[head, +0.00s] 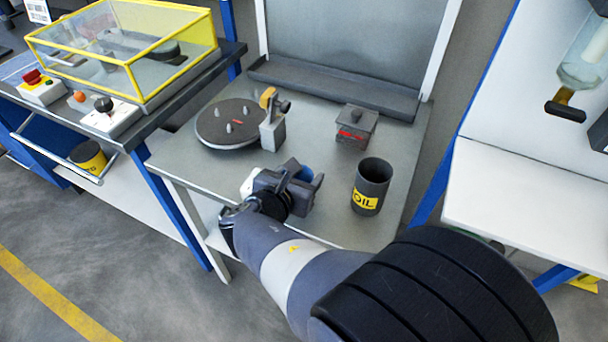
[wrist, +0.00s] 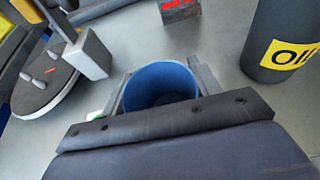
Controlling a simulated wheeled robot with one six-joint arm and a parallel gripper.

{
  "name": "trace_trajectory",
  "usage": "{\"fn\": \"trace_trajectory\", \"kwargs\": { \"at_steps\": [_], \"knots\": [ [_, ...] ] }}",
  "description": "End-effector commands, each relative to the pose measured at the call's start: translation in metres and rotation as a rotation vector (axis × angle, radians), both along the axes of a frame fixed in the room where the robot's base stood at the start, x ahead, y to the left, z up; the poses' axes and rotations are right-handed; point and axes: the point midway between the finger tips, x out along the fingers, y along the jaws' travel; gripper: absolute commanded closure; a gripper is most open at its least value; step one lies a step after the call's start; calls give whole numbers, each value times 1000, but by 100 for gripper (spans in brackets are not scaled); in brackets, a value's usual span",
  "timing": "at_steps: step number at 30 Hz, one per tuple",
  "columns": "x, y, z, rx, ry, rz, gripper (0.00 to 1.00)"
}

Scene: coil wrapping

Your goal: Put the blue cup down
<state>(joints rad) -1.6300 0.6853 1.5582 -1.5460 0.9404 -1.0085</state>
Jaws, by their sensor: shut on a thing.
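The blue cup (wrist: 160,84) is between the fingers of my gripper (wrist: 158,92) in the wrist view, and I look down into its open mouth. My gripper is shut on it. In the head view my gripper (head: 306,185) is over the front middle of the grey table (head: 190,165), and only a bit of the blue cup (head: 305,174) shows between the fingers. The cup's base is hidden, so I cannot tell whether it touches the table.
A dark oil can (head: 371,188) stands right of my gripper. A small dark box (head: 356,127) with red marking sits behind. A round pegged turntable (head: 229,124) with a grey post (head: 271,125) is at the back left. Bare table lies between them.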

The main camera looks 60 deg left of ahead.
Motion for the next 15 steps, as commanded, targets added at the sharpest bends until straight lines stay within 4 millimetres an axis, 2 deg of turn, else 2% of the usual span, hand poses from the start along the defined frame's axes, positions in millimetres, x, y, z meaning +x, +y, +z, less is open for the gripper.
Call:
{"fn": "trace_trajectory", "kwargs": {
  "at_steps": [2,14,15],
  "knots": [
    [0,0,-7,-1,1,-1,68],
    [0,0,-12,1,0,0,68],
    [0,0,-11,2,1,-1,39]
  ]
}}
